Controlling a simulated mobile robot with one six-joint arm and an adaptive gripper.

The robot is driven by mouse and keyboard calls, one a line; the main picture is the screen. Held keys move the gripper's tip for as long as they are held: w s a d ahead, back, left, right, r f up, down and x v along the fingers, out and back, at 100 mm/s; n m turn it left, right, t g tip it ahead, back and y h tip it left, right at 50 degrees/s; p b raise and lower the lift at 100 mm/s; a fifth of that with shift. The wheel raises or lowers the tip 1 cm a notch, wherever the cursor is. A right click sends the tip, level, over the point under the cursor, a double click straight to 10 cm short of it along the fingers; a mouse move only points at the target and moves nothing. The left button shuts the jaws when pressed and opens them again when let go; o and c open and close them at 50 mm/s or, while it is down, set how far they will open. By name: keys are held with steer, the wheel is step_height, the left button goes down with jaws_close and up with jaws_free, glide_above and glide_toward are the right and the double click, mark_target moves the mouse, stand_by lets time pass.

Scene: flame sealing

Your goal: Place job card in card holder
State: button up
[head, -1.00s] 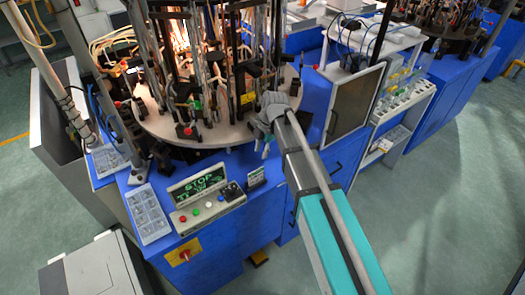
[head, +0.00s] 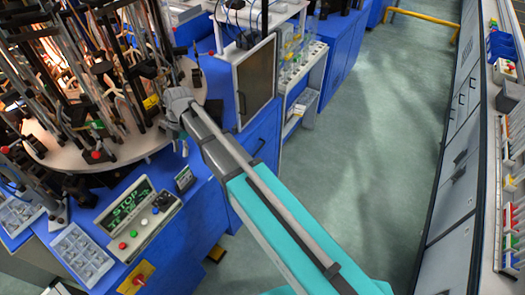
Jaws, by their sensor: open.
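A small dark stand with a pale printed card face (head: 184,179) stands upright on the blue machine top, just right of the control panel. It looks like the card holder with the job card in it, but the print is too small to read. My gripper (head: 183,148) is above and behind this stand, near the edge of the round table. It appears apart from the stand, with its jaws open and nothing visible between them. My wrist hides part of the fingers.
The control panel (head: 140,222) with a green STOP display is left of the stand. The round table (head: 140,146) carries many upright rods and clamps close to my gripper. A dark framed panel (head: 256,80) stands to the right. Open floor (head: 370,130) lies farther right.

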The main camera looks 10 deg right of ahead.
steer(key=s+d+m+t+h, duration=0.1)
steer(key=s+d+m, duration=0.3)
steer(key=d+m, duration=1)
steer(key=s+d+m+t+h, duration=0.1)
steer(key=s+d+m, duration=0.3)
steer(key=d+m, duration=0.9)
steer(key=d, duration=0.8)
steer(key=shift+f+m, duration=0.35)
steer(key=shift+m, duration=0.05)
steer(key=shift+s, duration=0.1)
